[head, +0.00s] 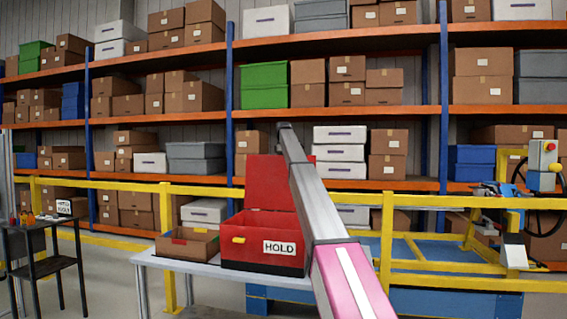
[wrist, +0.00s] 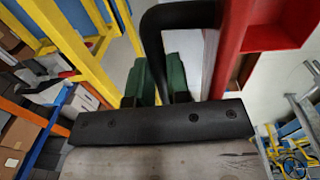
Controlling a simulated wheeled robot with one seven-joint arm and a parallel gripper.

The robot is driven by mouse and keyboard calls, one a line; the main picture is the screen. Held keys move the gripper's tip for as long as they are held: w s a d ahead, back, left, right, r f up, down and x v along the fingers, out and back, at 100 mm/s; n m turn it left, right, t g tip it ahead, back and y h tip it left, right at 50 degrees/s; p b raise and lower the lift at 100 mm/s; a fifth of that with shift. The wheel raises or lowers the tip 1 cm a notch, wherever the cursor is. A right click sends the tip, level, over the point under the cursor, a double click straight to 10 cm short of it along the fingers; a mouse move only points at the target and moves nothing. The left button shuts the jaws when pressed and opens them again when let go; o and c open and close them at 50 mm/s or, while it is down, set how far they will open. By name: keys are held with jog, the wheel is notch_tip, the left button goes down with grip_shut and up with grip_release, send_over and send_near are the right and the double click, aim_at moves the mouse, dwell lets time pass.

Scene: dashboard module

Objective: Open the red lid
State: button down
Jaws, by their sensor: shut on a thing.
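The red lid (head: 268,182) stands upright at the back of the red box (head: 240,258), which is open at the top and carries a white HOLD label. In the wrist view, the red lid (wrist: 229,45) shows edge-on at the upper right, with a black handle (wrist: 153,38) beside it. My gripper (wrist: 166,80) has green finger pads, and they are closed around the handle's bar. In the head view my arm crosses in front of the box and lid, hiding their right parts; I cannot make out my gripper there.
The box sits on a light table (head: 180,265) with an open cardboard box (head: 188,244) to its left. A yellow rail (head: 130,190) and shelves of boxes stand behind. A dark side table (head: 45,268) is at far left, and a machine with a handwheel (head: 545,180) at right.

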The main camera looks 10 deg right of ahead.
jog(key=shift+w+d+f, duration=0.1)
jog(key=shift+f, duration=0.4)
jog(key=c, duration=1.1)
grip_release()
jog(key=shift+w+r, duration=0.1)
jog(key=shift+r, duration=0.45)
notch_tip(320, 180, up, 11)
jog(key=s, duration=0.1)
jog(key=shift+a+f, duration=0.2)
